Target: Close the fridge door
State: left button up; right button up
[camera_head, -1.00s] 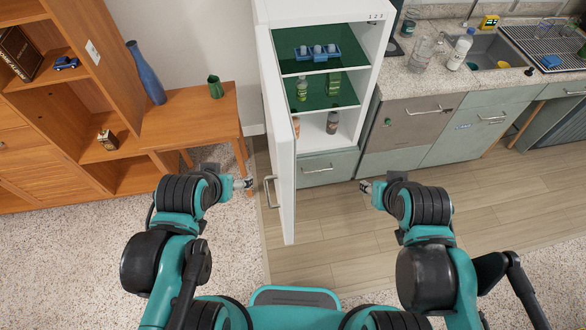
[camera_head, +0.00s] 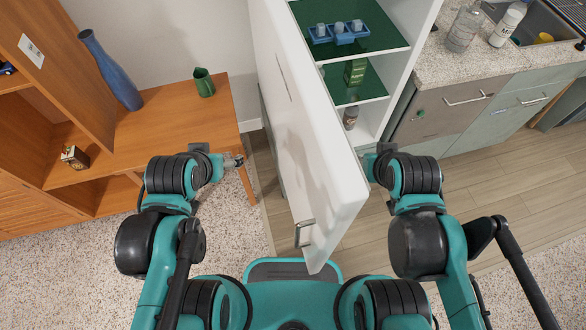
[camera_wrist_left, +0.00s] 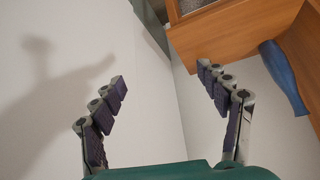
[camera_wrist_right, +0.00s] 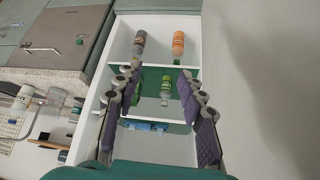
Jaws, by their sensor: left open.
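The white fridge (camera_head: 418,55) stands open, its shelves facing me. Its door (camera_head: 305,135) is swung wide toward me, with the handle (camera_head: 304,234) near its lower front end. My left gripper (camera_head: 236,161) is open and empty, left of the door on its outer side. My right gripper (camera_head: 368,160) is on the door's inner side, close to its edge; the door partly covers its fingertips in the head view. In the right wrist view its fingers (camera_wrist_right: 155,90) are spread and empty, with the fridge interior (camera_wrist_right: 190,50) beyond. Contact with the door cannot be told.
The fridge holds a blue tray (camera_head: 337,35), a green box (camera_head: 355,71) and bottles. Counter cabinets (camera_head: 460,105) are right. Floor (camera_head: 480,200) is free at the right.

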aim_at(327, 186)
jog(key=k+u, duration=0.2)
jog(key=k, duration=0.25)
jog(key=k+j+u, duration=0.2)
jog(key=k, duration=0.2)
jog(key=k+j+u, duration=0.15)
jog(key=k, duration=0.25)
jog(key=l+u, duration=0.15)
jog(key=u, duration=0.3)
jog(key=l+u, duration=0.1)
jog(key=u, duration=0.3)
jog(key=k+l+u, duration=0.1)
jog(key=u, duration=0.75)
jog(key=k+l+u, duration=0.1)
jog(key=u, duration=0.35)
jog(key=k+l, duration=0.2)
jog(key=k, duration=0.2)
jog(key=k+l, duration=0.15)
jog(key=k, duration=0.25)
jog(key=k+l, duration=0.2)
jog(key=k, duration=0.2)
jog(key=k+l, duration=0.15)
jog(key=k, duration=0.25)
jog(key=u, duration=0.05)
